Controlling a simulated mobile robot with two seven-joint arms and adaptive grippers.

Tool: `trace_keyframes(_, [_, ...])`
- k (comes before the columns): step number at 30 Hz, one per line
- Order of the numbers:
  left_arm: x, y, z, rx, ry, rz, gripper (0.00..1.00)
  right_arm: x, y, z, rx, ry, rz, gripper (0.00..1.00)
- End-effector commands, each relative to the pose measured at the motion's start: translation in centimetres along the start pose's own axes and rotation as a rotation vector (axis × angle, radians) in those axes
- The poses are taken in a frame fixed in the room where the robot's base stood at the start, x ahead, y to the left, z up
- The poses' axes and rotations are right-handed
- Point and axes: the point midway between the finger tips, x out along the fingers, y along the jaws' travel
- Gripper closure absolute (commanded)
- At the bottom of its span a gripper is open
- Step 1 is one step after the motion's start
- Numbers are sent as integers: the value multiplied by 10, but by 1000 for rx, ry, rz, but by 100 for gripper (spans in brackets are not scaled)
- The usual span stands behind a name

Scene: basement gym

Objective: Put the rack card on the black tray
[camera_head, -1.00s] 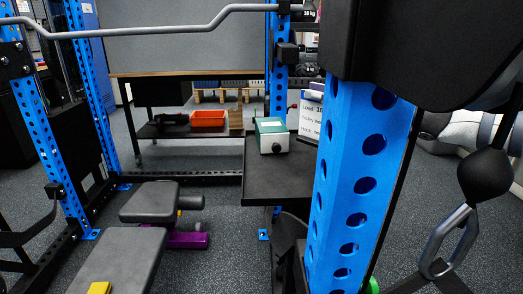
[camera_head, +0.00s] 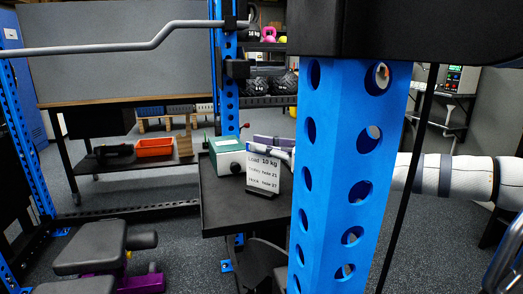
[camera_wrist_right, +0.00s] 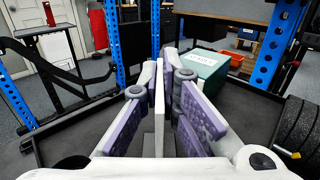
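The rack card (camera_head: 262,172) is a white upright sign reading "Load 10 kg" with a dark strip along its bottom. It is over the right part of the black tray (camera_head: 225,212); I cannot tell whether its foot touches the surface. My right gripper (camera_head: 272,145) reaches in from the right behind the blue post, its purple-padded fingers at the card's top. In the right wrist view the card (camera_wrist_right: 159,100) shows edge-on between the fingers (camera_wrist_right: 168,75), which look shut on it. My left gripper is not in view.
A green-and-white box (camera_head: 228,155) stands on the tray, left of the card. The blue rack post (camera_head: 340,180) hides part of my right arm. A bench (camera_head: 92,245) is at lower left; an orange bin (camera_head: 154,147) is on a shelf behind. The tray's front left is clear.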

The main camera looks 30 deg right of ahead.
Motion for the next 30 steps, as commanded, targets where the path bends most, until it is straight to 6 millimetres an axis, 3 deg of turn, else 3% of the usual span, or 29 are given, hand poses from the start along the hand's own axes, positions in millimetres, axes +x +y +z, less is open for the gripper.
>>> trace_keyframes(3, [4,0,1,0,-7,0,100,0,0,-5,1,1,0,100])
trace_keyframes(6, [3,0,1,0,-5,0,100,0,0,-3,0,0,0,75])
trace_keyframes(17, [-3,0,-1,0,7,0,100,-2,0,5,-3,-3,0,75])
trace_keyframes(22, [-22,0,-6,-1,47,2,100,-36,0,11,-6,-11,-3,75])
trace_keyframes(30, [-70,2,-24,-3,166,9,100,-99,0,16,-9,-19,-2,75])
